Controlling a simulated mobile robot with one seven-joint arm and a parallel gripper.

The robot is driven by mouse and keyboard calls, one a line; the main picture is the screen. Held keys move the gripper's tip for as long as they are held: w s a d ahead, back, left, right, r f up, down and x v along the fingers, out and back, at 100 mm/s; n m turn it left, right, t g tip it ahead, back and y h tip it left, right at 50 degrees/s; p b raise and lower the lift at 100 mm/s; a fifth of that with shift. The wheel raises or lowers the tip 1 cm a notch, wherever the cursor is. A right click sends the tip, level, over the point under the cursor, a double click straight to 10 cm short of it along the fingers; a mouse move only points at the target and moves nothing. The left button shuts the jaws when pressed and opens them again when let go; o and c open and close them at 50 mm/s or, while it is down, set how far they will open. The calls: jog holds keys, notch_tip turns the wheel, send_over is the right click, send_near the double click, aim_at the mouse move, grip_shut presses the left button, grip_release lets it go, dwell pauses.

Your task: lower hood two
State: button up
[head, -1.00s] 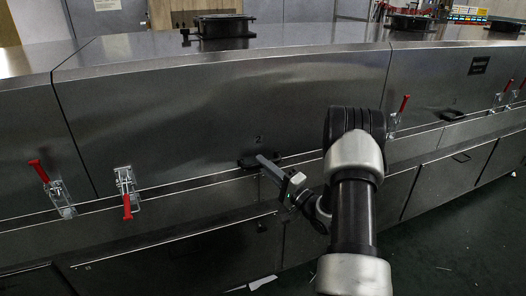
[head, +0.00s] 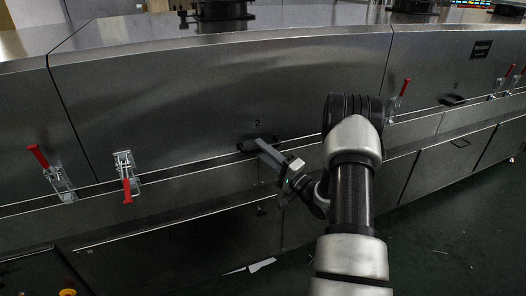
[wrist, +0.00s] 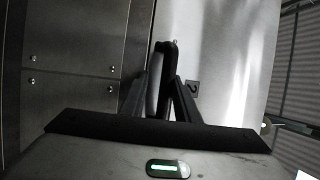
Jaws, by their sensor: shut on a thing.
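Hood two (head: 215,95) is the large brushed-steel cover marked "2" in the middle of the head view. Its lower edge lies along the seam of the dryer body, with no clear gap that I can see. Its black handle (head: 247,146) sits low on the front face. My gripper (head: 262,145) is at that handle, reaching in from the lower right. In the wrist view the fingers (wrist: 165,95) are closed around the black handle (wrist: 166,60), beside the "2" mark. The fingers and my arm hide part of the handle and the hood's lower right.
A red-handled toggle clamp (head: 126,178) is left of the handle, its lever pointing down. Another clamp (head: 52,172) on the left neighbour has its lever up, as does one at right (head: 399,101). Lower panels (head: 180,245) run below. Dark floor (head: 450,235) is open at right.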

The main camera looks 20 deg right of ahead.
jog(key=p+v, duration=0.2)
jog(key=v, duration=1.5)
jog(key=shift+s+p, duration=0.25)
jog(key=shift+p, duration=0.05)
